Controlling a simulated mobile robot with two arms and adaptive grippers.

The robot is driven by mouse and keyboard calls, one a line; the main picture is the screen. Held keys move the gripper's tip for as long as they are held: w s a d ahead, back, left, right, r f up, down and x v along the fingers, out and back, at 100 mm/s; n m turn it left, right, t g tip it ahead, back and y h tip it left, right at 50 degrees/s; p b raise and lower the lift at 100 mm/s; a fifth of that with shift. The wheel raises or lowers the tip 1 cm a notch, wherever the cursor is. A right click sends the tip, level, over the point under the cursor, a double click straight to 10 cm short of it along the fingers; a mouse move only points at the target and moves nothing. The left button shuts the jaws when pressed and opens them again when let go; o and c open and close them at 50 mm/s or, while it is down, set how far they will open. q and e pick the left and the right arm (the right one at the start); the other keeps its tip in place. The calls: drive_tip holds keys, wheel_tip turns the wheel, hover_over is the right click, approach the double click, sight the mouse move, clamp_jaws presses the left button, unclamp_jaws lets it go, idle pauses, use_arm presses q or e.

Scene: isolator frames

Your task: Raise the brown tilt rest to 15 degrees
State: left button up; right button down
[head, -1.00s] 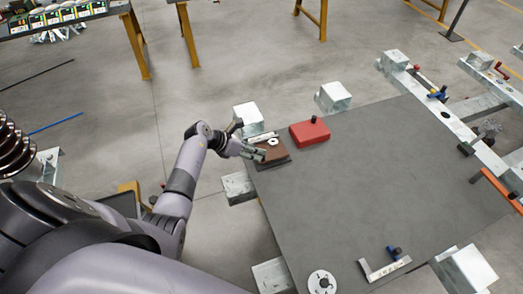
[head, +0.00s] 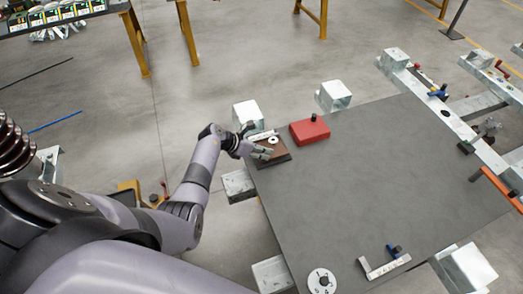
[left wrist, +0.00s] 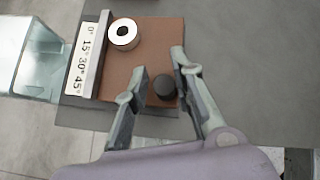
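A pale ring (left wrist: 123,34) and a dark round knob (left wrist: 164,87) are on the plate. My left gripper (head: 262,153) is over the rest. Its fingers (left wrist: 158,66) are open on both sides of the knob, the right one close to it; contact is unclear. My right gripper is out of view.
A red block with a dark knob (head: 309,132) stands just right of the rest. A numbered round dial (head: 321,282) and a metal square (head: 384,266) lie at the table's lower edge. Metal clamp blocks (head: 335,96) line the table. The grey tabletop's (head: 390,180) middle is clear.

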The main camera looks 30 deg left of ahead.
use_arm(q)
clamp_jaws()
drive_tip(key=shift+a+r, duration=0.1)
drive_tip(key=shift+a, duration=0.05)
idle(1.4)
drive_tip(key=shift+o, duration=2.2)
unclamp_jaws()
drive_tip(key=v, duration=1.2)
